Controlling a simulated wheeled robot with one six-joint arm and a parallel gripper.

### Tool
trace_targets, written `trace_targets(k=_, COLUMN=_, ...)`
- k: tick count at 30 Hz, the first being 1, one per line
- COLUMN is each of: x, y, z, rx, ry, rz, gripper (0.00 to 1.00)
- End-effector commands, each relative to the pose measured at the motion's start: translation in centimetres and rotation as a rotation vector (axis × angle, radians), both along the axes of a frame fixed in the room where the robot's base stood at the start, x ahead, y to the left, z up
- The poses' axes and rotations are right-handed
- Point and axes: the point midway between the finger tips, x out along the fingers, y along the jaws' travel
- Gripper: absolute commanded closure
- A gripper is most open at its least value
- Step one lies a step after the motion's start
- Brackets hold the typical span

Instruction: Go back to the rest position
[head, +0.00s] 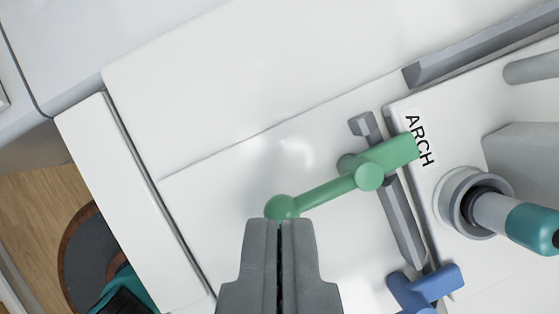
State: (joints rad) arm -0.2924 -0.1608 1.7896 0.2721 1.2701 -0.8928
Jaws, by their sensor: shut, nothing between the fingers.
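My gripper (280,224) is at the bottom centre of the head view, with its two grey fingers closed together and nothing visible between them. The fingertips appear just below the round knob of a green lever (330,190). I cannot tell whether they touch it. The lever runs up and right from the knob to a green block beside a label reading "ARCH".
A grey bar (402,220) lies behind the lever. A blue handle (428,290) is at the lower right. A grey ring (474,202) holds a white and teal cylinder (530,226). The white panel (260,70) at upper left is clear. Wooden floor (35,210) shows at left.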

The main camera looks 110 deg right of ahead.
Motion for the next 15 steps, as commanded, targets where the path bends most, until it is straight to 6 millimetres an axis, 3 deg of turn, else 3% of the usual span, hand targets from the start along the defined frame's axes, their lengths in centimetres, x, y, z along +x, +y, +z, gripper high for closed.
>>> trace_targets(k=15, x=-5.0, y=-9.5, z=3.0, rx=0.137, ry=-0.362, rz=-0.470, gripper=1.00)
